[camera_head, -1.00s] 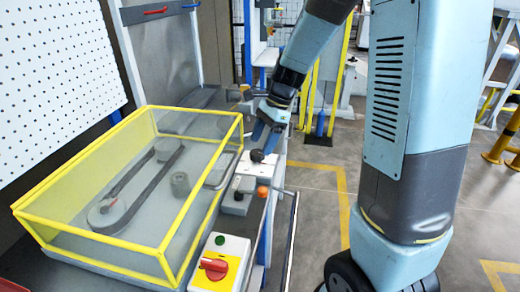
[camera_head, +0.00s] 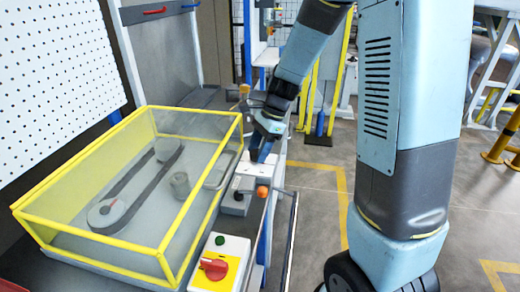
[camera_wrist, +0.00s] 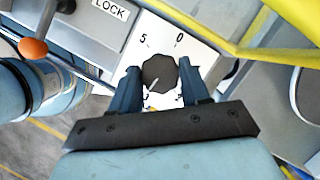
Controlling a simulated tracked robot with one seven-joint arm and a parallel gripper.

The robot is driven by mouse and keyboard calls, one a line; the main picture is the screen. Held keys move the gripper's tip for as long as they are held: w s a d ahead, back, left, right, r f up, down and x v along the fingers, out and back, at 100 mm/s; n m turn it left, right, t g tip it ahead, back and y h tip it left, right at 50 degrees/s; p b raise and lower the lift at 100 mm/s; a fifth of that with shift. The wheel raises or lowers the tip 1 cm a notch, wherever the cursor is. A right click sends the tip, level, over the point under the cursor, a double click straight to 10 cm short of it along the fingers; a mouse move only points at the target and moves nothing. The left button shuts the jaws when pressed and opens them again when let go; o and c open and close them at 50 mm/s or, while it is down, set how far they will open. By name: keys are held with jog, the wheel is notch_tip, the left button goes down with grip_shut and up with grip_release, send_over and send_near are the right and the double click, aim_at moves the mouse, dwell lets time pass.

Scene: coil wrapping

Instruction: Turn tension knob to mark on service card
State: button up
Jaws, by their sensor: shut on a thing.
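The dark, faceted tension knob (camera_wrist: 160,74) sits on a white dial plate (camera_wrist: 133,56) with the marks 5 and 0 showing at its far side. A light pointer line on the knob points toward the near side of the plate, toward my gripper's base. My gripper (camera_wrist: 160,88) has its two blue fingers on either side of the knob. In the head view my gripper (camera_head: 262,150) reaches down over the white plate (camera_head: 262,168) and hides the knob. The other dial marks are hidden or too small to read. I cannot make out a service card.
A lever with an orange ball (camera_wrist: 33,48) and a LOCK label (camera_wrist: 112,8) are beside the plate. A yellow-framed guard (camera_head: 140,190) covers the belt and pulleys. A red switch on a yellow box (camera_head: 214,268) stands in front.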

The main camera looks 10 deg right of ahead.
jog(key=c, duration=0.4)
jog(key=shift+o, duration=0.2)
jog(key=shift+n, duration=0.6)
jog(key=o, duration=1)
jog(key=v, duration=1.3)
jog(key=shift+w+r, duration=0.25)
jog(key=shift+r, duration=0.05)
jog(key=s+d+r+n+t+h, duration=0.1)
jog(key=s+d+r+n+t, duration=0.1)
jog(key=s+n, duration=0.2)
jog(key=s+d+r+n+t+h, duration=0.2)
jog(key=s+n, duration=0.3)
jog(key=s, duration=0.5)
jog(key=s+d+r+n+t+h, duration=0.1)
jog(key=s+d+r+n+t, duration=0.1)
jog(key=s, duration=0.6)
jog(key=shift+d+r+n+t, duration=0.35)
jog(key=shift+d+n+t, duration=0.15)
jog(key=shift+n, duration=0.7)
